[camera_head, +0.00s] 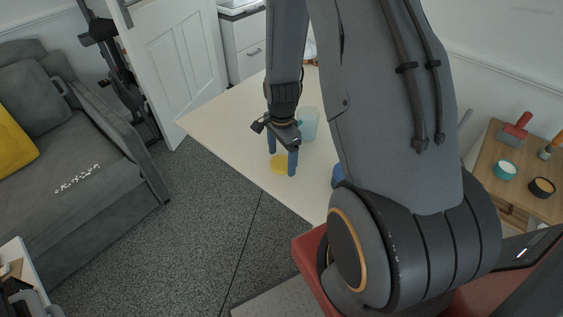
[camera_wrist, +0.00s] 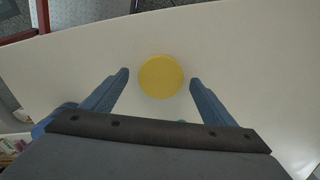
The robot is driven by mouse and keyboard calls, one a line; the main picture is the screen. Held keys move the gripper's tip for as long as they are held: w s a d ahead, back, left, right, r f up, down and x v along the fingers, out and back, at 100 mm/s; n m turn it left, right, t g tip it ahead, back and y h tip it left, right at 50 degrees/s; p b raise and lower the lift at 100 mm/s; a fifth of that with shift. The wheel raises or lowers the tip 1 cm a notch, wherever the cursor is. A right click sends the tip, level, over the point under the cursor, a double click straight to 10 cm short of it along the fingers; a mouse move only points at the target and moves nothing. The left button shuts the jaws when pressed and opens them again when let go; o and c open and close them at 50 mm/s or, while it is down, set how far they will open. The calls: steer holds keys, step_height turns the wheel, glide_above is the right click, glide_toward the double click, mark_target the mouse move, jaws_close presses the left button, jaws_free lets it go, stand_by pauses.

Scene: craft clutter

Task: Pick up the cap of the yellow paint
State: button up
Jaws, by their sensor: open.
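The yellow cap (camera_head: 280,163) is a flat round disc lying on the pale table (camera_head: 215,121). In the wrist view the yellow cap (camera_wrist: 161,76) shows between and slightly beyond my two blue fingertips. My gripper (camera_head: 282,160) points down over the cap, with its fingers apart and nothing between them held. In the wrist view my gripper (camera_wrist: 160,78) is open, with a gap on either side of the cap. I cannot tell the exact height of the fingertips above the table.
A translucent pale-teal container (camera_head: 310,124) stands on the table just behind my gripper. A blue object (camera_head: 337,177) is partly hidden by my arm. A wooden side table (camera_head: 515,178) at right holds a teal pot (camera_head: 504,169) and a dark pot (camera_head: 541,187). The table's left part is clear.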

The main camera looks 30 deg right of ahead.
steer(key=shift+f, duration=0.45)
steer(key=c, duration=1.1)
steer(key=shift+r, duration=0.15)
